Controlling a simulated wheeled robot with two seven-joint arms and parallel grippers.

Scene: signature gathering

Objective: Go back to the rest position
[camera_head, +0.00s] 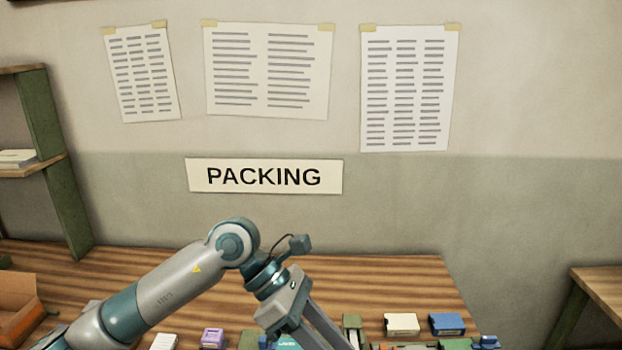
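My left arm comes in from the lower left over the wooden table (410,272). Its wrist bends down toward the bottom edge, where the two long fingers of my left gripper (312,325) reach out of the frame. The fingers look spread apart along the part that shows, with their tips cut off by the edge. A teal item (284,343) shows beside the fingers; I cannot tell whether they touch it. My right gripper is not clearly in view.
Small boxes stand along the table's front: white (402,324), blue (447,324), purple (212,338). An open cardboard box (18,305) is at the left, below a green-sided shelf (58,165). A "PACKING" sign (264,176) hangs on the wall. The table's back is clear.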

